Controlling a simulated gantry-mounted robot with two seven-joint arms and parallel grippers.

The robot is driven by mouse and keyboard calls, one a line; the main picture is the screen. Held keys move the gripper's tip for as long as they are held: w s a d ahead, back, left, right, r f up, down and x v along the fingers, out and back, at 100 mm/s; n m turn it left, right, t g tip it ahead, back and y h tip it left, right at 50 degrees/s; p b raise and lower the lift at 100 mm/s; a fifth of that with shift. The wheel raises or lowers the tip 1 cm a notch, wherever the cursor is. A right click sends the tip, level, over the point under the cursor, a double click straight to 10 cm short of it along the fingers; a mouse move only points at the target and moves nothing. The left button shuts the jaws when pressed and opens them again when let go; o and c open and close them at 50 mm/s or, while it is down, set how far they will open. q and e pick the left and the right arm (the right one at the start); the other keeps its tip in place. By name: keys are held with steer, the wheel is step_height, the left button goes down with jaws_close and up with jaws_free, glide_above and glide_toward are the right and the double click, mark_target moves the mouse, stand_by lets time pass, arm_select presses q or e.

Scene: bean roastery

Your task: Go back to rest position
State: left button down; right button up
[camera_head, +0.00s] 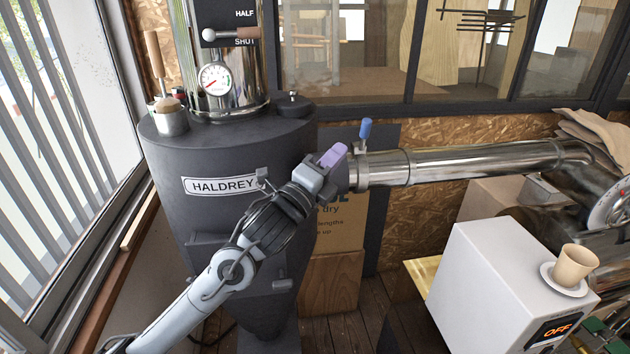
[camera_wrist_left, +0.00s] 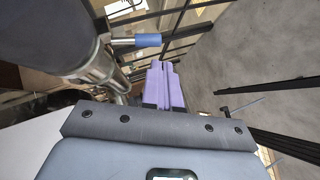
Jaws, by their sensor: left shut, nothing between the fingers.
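My left gripper (camera_head: 333,156) is raised in front of the dark roaster body, near where the shiny pipe joins it. Its purple fingers are closed together with nothing between them. In the left wrist view the shut fingers (camera_wrist_left: 164,88) point away from the camera, just below and right of a blue-handled lever (camera_wrist_left: 148,40). The same blue handle (camera_head: 366,130) stands on the pipe to the right of the fingers in the head view, with a visible gap. My left arm reaches up from the bottom left. My right gripper is not in the head view.
The dark cone-shaped HALDREY hopper (camera_head: 228,150) stands directly behind my left arm. A metal pipe (camera_head: 460,160) runs right from it. A white box (camera_head: 490,285) with an OFF display carries a tan cup (camera_head: 576,264) on a saucer (camera_head: 552,278). A window (camera_head: 60,130) is at left.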

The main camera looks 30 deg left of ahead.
arm_select(q)
steer(key=d+r+b+v, duration=0.1)
steer(key=b+v, duration=0.1)
steer(key=v, duration=0.3)
steer(key=s+d+f+n+g+p, duration=0.1)
steer(key=s+f+n+g+p, duration=0.2)
steer(key=f, duration=0.6)
steer(key=s+d+f+n+g+y+p, duration=0.1)
steer(key=s+d+f+g+p, duration=0.15)
steer(key=s+f, duration=0.45)
steer(key=s+d+f+n+g+p, duration=0.1)
steer(key=f+n+g+p, duration=0.15)
steer(key=f, duration=0.85)
steer(key=s+a+f+n+g+y+p, duration=0.1)
steer(key=s+f+n+g+p, duration=0.1)
steer(key=s+f+n+g, duration=0.2)
steer(key=s+a+f+n+g+y+p, duration=0.1)
steer(key=s+f+n+g, duration=0.4)
steer(key=s+n, duration=0.6)
steer(key=s+g, duration=0.1)
steer(key=s, duration=0.7)
steer(key=shift+p, duration=0.35)
